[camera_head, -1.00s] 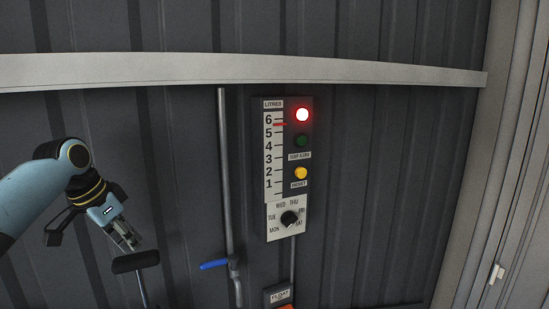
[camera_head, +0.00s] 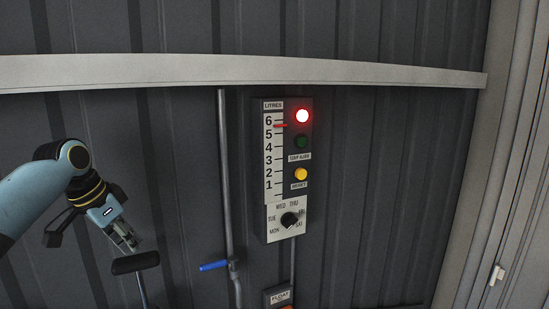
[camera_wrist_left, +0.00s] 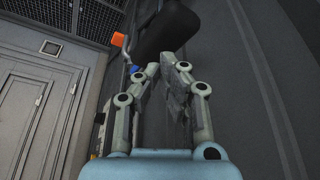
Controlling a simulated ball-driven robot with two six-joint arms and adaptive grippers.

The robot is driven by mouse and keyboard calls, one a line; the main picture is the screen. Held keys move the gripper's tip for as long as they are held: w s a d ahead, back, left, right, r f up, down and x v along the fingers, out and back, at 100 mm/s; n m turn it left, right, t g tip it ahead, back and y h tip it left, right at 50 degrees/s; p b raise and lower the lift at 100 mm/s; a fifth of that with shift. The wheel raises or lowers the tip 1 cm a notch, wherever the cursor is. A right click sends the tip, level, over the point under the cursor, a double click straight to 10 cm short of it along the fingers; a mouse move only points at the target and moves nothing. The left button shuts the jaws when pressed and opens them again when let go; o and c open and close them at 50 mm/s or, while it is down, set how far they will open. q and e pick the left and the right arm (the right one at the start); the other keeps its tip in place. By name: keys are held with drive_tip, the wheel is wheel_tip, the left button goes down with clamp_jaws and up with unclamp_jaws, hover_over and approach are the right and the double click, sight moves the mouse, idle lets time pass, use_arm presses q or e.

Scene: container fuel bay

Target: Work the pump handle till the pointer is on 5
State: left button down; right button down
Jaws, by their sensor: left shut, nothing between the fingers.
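The pump handle (camera_head: 136,262) is a black crossbar on a thin rod at the lower left of the head view. It shows as a large dark shape at the top of the left wrist view (camera_wrist_left: 168,32). My left gripper (camera_head: 131,247) is shut and empty, its fingertips just above the crossbar. I cannot tell whether they touch it. The litres gauge (camera_head: 273,160) is a white scale from 1 to 6. Its red pointer (camera_head: 281,125) stands between 5 and 6, a little nearer 6. My right gripper is not in view.
Beside the scale are a lit red lamp (camera_head: 302,116), a dark green lamp (camera_head: 302,142) and a yellow button (camera_head: 300,174). A weekday dial (camera_head: 289,219) sits below. A float box (camera_head: 279,297) is lower.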

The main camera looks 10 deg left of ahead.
sight(133, 260)
use_arm(q)
drive_tip(key=shift+f, duration=0.1)
drive_tip(key=shift+s+f+b, duration=0.15)
drive_tip(key=shift+f+b, duration=1.8)
drive_tip(key=shift+f, duration=2.3)
drive_tip(key=shift+f+b, duration=1.05)
drive_tip(key=shift+f, duration=1.1)
wheel_tip(133, 260, up, 8)
drive_tip(key=p, duration=0.8)
drive_tip(key=shift+r+p, duration=0.25)
drive_tip(key=shift+p, duration=0.1)
drive_tip(key=shift+r, duration=2.2)
